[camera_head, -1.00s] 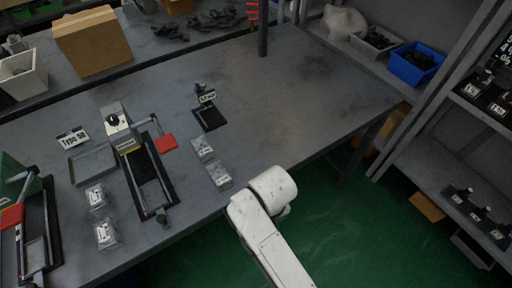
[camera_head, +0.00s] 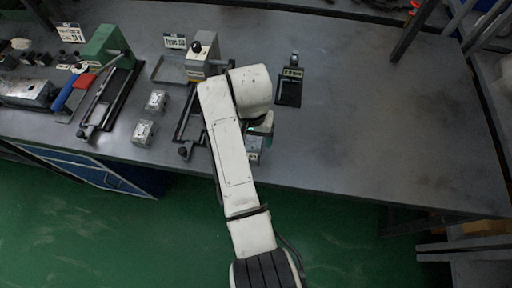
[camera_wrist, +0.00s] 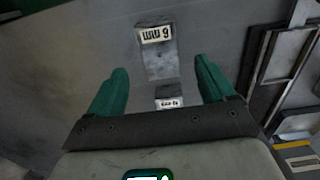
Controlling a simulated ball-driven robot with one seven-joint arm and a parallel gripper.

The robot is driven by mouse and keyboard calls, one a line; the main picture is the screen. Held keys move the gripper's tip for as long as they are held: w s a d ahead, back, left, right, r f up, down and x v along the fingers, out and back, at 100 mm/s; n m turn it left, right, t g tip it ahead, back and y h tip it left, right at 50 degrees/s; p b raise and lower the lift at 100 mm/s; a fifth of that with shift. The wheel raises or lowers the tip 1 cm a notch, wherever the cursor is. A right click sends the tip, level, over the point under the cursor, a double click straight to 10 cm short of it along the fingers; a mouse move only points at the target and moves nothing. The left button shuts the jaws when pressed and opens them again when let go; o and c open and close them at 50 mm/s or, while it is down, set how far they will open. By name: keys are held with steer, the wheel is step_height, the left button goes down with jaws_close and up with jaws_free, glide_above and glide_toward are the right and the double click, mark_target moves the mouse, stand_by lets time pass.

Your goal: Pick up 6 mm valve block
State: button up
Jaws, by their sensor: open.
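The 6 mm valve block (camera_wrist: 160,62) is a small grey block with a white label, upside down in the wrist view. It stands on the bench near the front edge; in the head view a grey block (camera_head: 254,147) shows just below my gripper, its label unreadable. My gripper (camera_wrist: 160,72) has two green fingers, open and empty, one to each side of the block's near end in the wrist view. I cannot tell the height gap. A second labelled block (camera_wrist: 169,103) sits close behind, partly hidden by my gripper's body. In the head view my arm hides most of my gripper (camera_head: 264,124).
A clamp fixture (camera_head: 186,127) stands left of my gripper and shows as a dark frame (camera_wrist: 277,70) at right in the wrist view. Two more grey blocks (camera_head: 144,132) stand farther left. A small stand (camera_head: 289,92) is behind right. The bench's right side is clear.

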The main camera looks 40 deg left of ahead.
steer(key=shift+s+f+p, duration=0.15)
steer(key=shift+f+p, duration=0.25)
steer(key=shift+f, duration=2.6)
steer(key=shift+c, duration=0.2)
steer(key=shift+r, duration=0.1)
steer(key=c, duration=1.3)
steer(key=shift+c, duration=0.2)
